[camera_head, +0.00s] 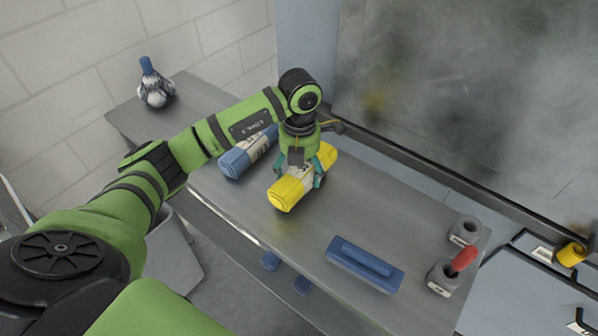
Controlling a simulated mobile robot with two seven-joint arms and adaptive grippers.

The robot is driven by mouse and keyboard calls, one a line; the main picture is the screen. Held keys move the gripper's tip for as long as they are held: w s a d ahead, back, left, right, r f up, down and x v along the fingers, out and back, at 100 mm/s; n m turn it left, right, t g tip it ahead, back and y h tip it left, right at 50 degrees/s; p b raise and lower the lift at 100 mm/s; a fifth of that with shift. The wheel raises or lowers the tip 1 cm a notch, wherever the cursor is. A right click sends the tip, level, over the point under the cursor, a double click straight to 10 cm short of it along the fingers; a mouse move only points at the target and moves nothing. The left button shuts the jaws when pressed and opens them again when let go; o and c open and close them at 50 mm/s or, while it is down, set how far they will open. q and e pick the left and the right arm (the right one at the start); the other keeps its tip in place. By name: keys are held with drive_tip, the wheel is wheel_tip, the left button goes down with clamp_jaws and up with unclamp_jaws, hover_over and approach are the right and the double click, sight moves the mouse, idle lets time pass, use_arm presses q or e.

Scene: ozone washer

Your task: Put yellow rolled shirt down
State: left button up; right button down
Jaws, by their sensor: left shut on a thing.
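A yellow rolled shirt (288,192) with a pale label band is at the middle of the grey table (340,212). My left gripper (300,178) comes down over it from above and is shut on it, with teal fingers on either side of the roll. The roll is at or just above the tabletop; I cannot tell whether it touches. A blue rolled shirt (236,162) lies on the table to its left, partly hidden behind my left arm. My right gripper is not in view.
A blue flat-handled tool (364,264) lies near the front edge. Two grey holders (465,231) stand at the right, one with a red-handled item (463,260). A blue-handled duster (155,84) is at the far left.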

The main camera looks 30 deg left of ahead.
use_arm(q)
wheel_tip(320, 180, down, 2)
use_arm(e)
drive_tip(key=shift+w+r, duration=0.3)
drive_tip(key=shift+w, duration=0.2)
use_arm(q)
drive_tip(key=shift+f, duration=0.1)
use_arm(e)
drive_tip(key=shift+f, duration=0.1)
use_arm(q)
drive_tip(key=o, duration=1.2)
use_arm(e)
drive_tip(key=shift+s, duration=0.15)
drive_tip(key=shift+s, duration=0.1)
